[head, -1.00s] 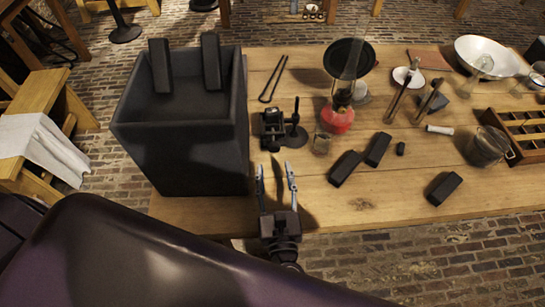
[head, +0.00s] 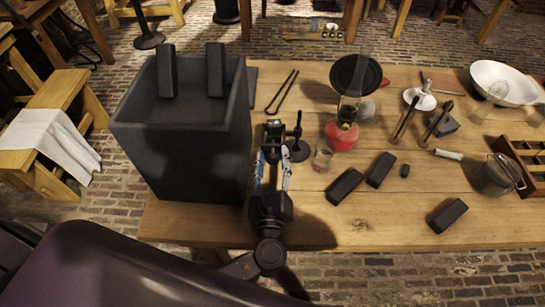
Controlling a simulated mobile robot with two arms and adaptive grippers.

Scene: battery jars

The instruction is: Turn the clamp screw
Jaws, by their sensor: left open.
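A small black clamp (head: 274,131) stands on the wooden table, just right of the big dark jar. A black rod on a round foot (head: 297,147) stands close by its right side. My left gripper (head: 274,157) reaches in from the near table edge, its two fingers apart and pointing at the clamp. The fingertips are at the clamp's near end, one to each side. The clamp screw is too small and too covered by the gripper to make out, and I cannot tell whether a finger touches it. My right gripper is not in view.
The tall dark jar (head: 183,145) with two black blocks on its rim stands close on the left. A red burner (head: 342,135), a small glass (head: 322,159) and several black blocks (head: 345,187) lie to the right. The table's front right has bare room.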

